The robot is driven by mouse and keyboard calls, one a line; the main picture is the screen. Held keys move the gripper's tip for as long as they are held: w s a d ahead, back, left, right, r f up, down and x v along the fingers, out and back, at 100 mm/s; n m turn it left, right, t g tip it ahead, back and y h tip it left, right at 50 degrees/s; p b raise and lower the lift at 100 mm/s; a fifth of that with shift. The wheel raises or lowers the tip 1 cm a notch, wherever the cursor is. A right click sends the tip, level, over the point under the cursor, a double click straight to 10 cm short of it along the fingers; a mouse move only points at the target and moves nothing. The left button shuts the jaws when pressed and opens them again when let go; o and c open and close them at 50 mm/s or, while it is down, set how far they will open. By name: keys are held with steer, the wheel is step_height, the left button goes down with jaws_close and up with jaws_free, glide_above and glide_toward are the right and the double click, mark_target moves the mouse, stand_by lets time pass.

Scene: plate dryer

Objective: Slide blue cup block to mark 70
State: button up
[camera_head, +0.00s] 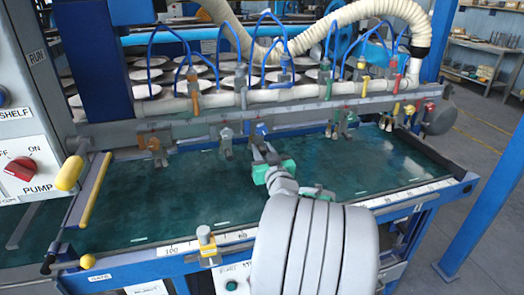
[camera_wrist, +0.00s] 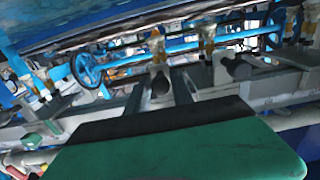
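The blue cup block (camera_head: 262,130) hangs from the long grey rail, with a small blue part at its top. My gripper (camera_head: 263,153), with green finger bodies, reaches in from the front just below and at this block. Contact and grip are too small to make out. In the wrist view, a green finger with a black edge (camera_wrist: 160,125) fills the foreground below the rail's cup fittings. The finger gap is not clear. A white scale strip (camera_head: 240,237) runs along the front edge with 100 at its left end; my arm covers its middle, and mark 70 cannot be read.
An orange cup block (camera_head: 153,146) and a grey one (camera_head: 226,135) hang to the left. Others hang to the right, including a yellow one (camera_head: 408,110). A yellow clamp (camera_head: 207,240) sits on the front edge. The green bed (camera_head: 150,205) below is clear.

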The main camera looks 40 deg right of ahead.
steer(key=shift+o, duration=1.4)
steer(key=shift+a, duration=0.1)
steer(key=b+v, duration=0.1)
steer(key=v, duration=0.6)
steer(key=shift+s, duration=0.35)
steer(key=shift+a, duration=0.15)
